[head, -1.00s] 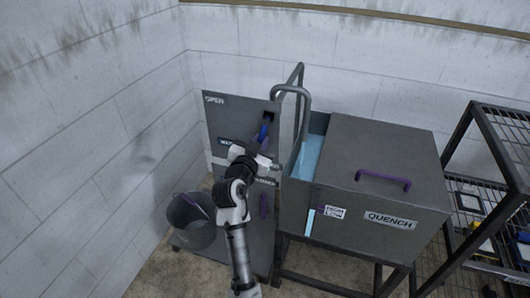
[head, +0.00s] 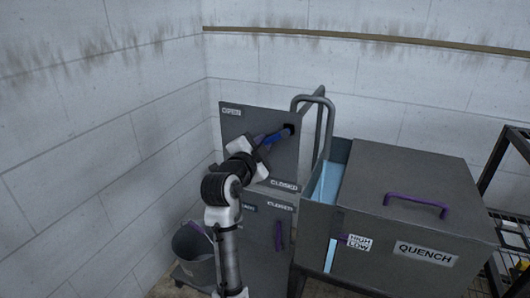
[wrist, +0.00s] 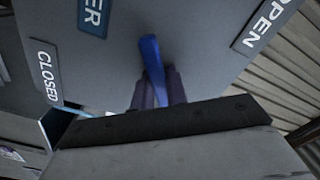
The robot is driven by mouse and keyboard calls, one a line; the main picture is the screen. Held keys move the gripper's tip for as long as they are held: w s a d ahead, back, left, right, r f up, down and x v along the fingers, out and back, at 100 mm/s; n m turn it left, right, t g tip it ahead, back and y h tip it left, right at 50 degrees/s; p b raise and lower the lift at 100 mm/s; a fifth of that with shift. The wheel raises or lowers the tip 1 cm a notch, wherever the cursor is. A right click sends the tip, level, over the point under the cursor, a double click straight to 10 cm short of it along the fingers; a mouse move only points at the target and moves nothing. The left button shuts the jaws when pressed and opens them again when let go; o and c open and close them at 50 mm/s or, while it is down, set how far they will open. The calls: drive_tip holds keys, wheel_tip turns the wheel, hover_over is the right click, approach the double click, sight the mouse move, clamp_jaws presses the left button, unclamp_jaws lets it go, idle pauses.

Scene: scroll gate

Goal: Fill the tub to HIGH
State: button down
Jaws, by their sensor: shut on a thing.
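The grey valve panel (head: 265,165) stands left of the tub with OPEN and CLOSED labels. My gripper (head: 263,144) is shut on its blue lever (head: 275,137), which points left and slightly down from its pivot. In the wrist view the blue lever (wrist: 152,62) rises from between my purple fingertips (wrist: 158,92), with CLOSED at left and OPEN at right. The grey QUENCH tub (head: 412,215) shows light-blue water (head: 328,182) at its open left side. Its blue sight strip (head: 330,255) reaches about the height of the HIGH label (head: 359,239); the exact level is too small to tell.
A lower purple handle (head: 279,234) sits under another CLOSED label. A grey bucket (head: 194,262) stands left of the panel. A bent grey pipe (head: 325,115) rises behind the panel to the tub. The lid has a purple handle (head: 416,203). A metal rack (head: 510,190) stands right.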

idle(0.4)
drive_tip(key=c, duration=1.4)
unclamp_jaws()
drive_tip(key=shift+a, duration=0.1)
drive_tip(key=b+v, duration=0.2)
drive_tip(key=v, duration=1.1)
drive_tip(key=shift+s, duration=0.35)
drive_tip(key=shift+a+r, duration=0.1)
